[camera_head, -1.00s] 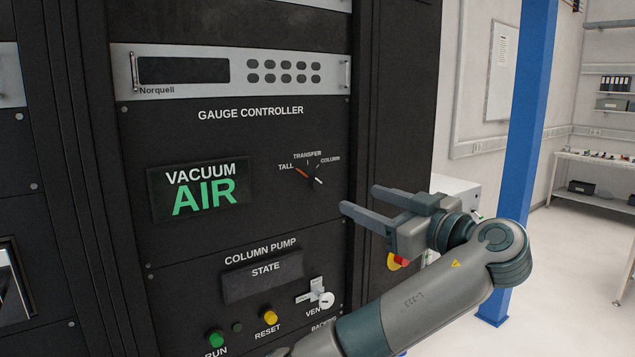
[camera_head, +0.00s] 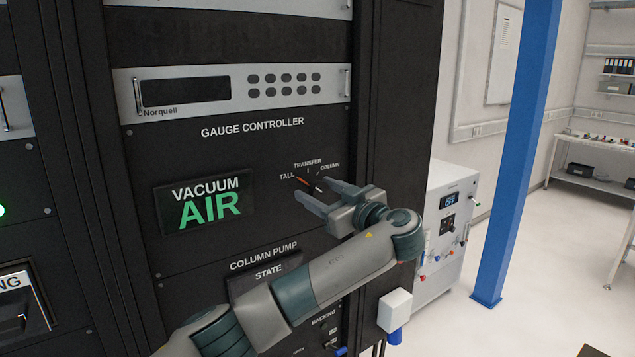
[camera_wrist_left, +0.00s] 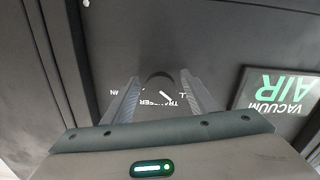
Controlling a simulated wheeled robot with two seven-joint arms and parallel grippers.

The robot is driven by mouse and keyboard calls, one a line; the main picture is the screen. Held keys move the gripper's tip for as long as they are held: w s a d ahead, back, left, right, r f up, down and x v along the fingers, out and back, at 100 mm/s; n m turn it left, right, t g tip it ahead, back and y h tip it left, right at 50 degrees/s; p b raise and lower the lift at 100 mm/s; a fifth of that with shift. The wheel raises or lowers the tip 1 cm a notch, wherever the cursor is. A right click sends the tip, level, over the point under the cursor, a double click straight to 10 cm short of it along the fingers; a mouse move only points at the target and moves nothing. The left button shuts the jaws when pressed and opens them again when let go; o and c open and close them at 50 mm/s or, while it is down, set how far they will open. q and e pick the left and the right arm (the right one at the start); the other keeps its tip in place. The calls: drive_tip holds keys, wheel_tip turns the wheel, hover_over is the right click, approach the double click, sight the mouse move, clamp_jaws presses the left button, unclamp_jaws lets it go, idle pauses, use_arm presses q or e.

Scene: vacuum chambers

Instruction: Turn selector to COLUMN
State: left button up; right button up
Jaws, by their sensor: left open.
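The selector (camera_head: 311,184) is a small dark knob on the black panel below the GAUGE CONTROLLER label. TALL, TRANSFER and COLUMN are printed around it from left to right. Its orange mark points up-left toward TALL. My left gripper (camera_head: 311,189) is open just in front of the knob, its two fingers spread. In the left wrist view, which is upside down, the round dark knob (camera_wrist_left: 159,81) shows between the fingertips (camera_wrist_left: 158,80), its pale line toward TALL. I cannot tell whether a finger touches it. My right gripper is out of view.
A lit display (camera_head: 206,203) reading VACUUM AIR sits left of the selector. The COLUMN PUMP section below is partly hidden by my left arm. A white cabinet (camera_head: 447,225) and a blue post (camera_head: 515,150) stand right of the rack, with open floor beyond.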

use_arm(q)
drive_tip(key=shift+w+a, duration=0.15)
drive_tip(key=shift+w, duration=0.1)
drive_tip(key=c, duration=1)
drive_tip(key=shift+c, duration=0.2)
